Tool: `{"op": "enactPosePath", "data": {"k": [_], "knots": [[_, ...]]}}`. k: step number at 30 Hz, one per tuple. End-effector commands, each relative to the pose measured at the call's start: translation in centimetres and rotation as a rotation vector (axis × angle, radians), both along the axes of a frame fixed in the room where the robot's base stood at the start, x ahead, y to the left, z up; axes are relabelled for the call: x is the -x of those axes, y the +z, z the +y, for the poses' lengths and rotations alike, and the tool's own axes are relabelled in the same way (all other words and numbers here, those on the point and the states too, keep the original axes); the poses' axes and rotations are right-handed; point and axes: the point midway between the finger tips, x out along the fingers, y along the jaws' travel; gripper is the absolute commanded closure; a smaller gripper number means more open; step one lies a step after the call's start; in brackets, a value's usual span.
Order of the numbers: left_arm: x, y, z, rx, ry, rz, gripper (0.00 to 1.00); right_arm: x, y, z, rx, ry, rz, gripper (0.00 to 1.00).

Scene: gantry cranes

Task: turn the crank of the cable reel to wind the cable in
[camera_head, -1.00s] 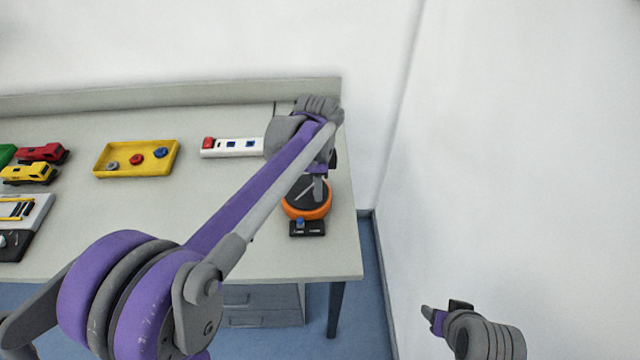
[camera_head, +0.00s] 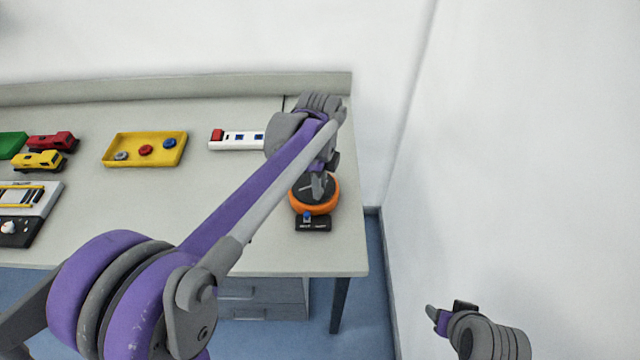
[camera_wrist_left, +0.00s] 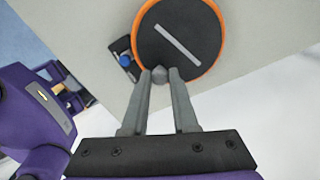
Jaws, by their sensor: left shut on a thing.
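The cable reel (camera_head: 333,204) stands near the right end of the table, with an orange rim and a dark round top. In the left wrist view, the reel's dark disc (camera_wrist_left: 165,45) carries a pale grey bar. My left gripper (camera_head: 318,188) reaches down over the reel from above. In the left wrist view its two fingers are shut on the small grey crank knob (camera_wrist_left: 159,75) at the disc's edge. The cable cannot be made out. My right gripper (camera_head: 445,312) hangs away from the table at the lower right, and its jaw gap is unclear.
A small black box with a blue knob (camera_head: 307,217) sits at the reel's front. A white strip with a red end (camera_head: 230,144), a yellow tray (camera_head: 112,155) and toy trucks (camera_head: 40,160) lie farther left. A wall (camera_head: 520,150) rises to the right.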

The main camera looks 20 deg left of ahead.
Motion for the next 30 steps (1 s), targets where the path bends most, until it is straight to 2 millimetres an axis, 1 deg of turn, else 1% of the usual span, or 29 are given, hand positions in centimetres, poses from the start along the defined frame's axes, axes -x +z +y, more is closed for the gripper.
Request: {"op": "enactPosePath", "data": {"k": [7,8,9,12,20,23,26,30], "knots": [[0.0,0.0,0.0,-0.001,0.001,0.000,1.00,0.0,0.0,0.0,0.000,0.000,0.000,0.43],[0.0,0.0,0.0,-0.001,0.001,0.000,0.68,0.0,0.0,0.0,0.000,0.000,0.000,0.43],[0.0,0.0,0.0,-0.001,0.001,0.000,0.60,0.0,0.0,0.0,0.000,0.000,0.000,0.43],[0.0,0.0,0.0,-0.001,0.001,0.000,0.43,0.0,0.0,0.0,0.000,0.000,0.000,0.43],[0.0,0.0,0.0,0.000,0.001,0.000,0.43,0.0,0.0,0.0,0.000,0.000,0.000,0.43],[0.0,0.5,0.0,0.000,0.001,0.000,0.43,0.0,0.1,0.0,0.000,0.000,0.000,0.43],[0.0,1.7,0.0,0.000,0.001,0.000,0.43,0.0,0.2,0.0,0.000,0.000,-0.001,0.43],[0.0,4.6,0.0,0.000,0.001,0.000,0.43,-0.1,0.4,0.0,0.000,0.000,-0.002,0.43]]}}
